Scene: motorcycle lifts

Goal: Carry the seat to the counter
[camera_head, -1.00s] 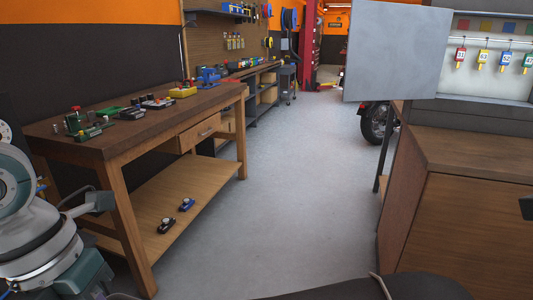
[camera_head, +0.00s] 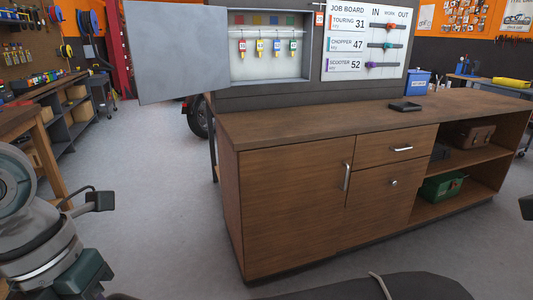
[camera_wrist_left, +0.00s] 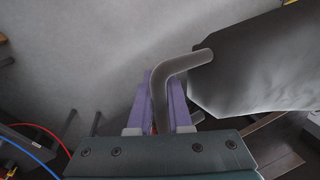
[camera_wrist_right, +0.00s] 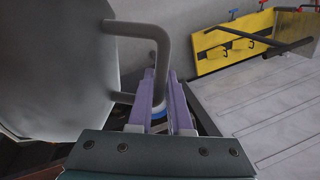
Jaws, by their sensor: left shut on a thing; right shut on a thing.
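The seat (camera_head: 390,288) shows as a dark rounded edge at the bottom of the head view, most of it cut off by the frame. My left gripper (camera_wrist_left: 160,90) is shut on a bent grey bar of the seat, and the dark seat body (camera_wrist_left: 260,60) lies to its right. Neither gripper's jaws show in the head view. The wooden counter (camera_head: 290,120) stands ahead, running from the centre to the right.
Clear floor (camera_head: 150,160) lies left.

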